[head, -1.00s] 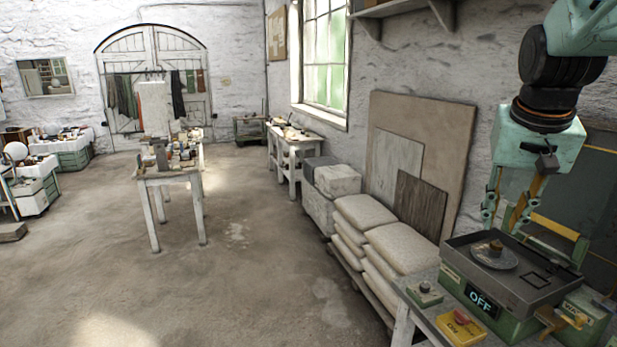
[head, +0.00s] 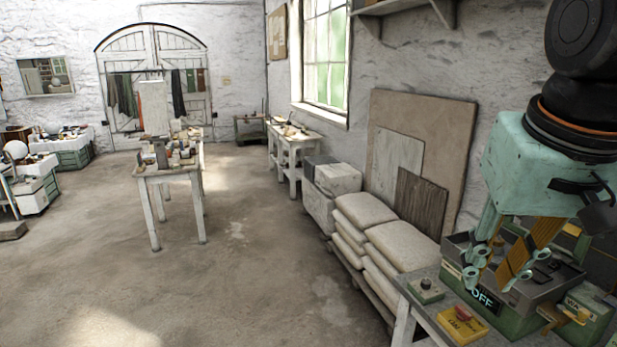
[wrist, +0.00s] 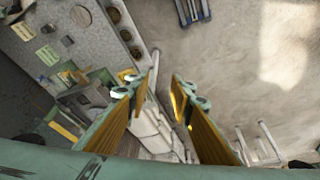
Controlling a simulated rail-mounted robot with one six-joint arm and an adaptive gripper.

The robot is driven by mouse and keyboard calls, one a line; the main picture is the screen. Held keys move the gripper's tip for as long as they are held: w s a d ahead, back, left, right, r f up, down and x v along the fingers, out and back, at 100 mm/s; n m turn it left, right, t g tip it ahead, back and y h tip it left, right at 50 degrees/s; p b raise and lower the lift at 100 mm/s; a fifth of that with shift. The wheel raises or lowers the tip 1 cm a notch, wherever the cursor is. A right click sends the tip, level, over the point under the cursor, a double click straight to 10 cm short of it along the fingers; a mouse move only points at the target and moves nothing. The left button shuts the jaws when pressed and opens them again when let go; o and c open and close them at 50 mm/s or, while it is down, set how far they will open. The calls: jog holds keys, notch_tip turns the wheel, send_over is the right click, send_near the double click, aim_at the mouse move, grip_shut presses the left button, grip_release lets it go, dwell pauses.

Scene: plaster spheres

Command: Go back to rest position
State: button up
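My gripper (head: 497,278) is at the right of the head view, pointing down in front of the green machine with the OFF display (head: 482,298). Its mint-green housing and two yellow-padded fingers show, and they hide much of the machine's dark tray. In the wrist view my gripper (wrist: 162,88) has its two fingers spread apart with nothing between them. Floor and pale shapes show beyond the gap.
The machine stands on a bench with a yellow box with a red button (head: 461,322) and a small knob box (head: 426,291). Stacked sacks (head: 400,247) and leaning boards (head: 423,150) line the wall. A worktable (head: 170,177) stands farther off; the open floor (head: 240,275) is clear.

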jog(key=s+a+f+n, duration=0.1)
jog(key=s+a+f, duration=0.1)
jog(key=s, duration=0.4)
jog(key=s+a+f+n+b, duration=0.1)
jog(key=s+a+f, duration=0.1)
jog(key=s, duration=0.5)
jog(key=shift+a+f+y, duration=0.3)
jog(key=shift+a+y, duration=0.1)
jog(key=shift+a, duration=0.35)
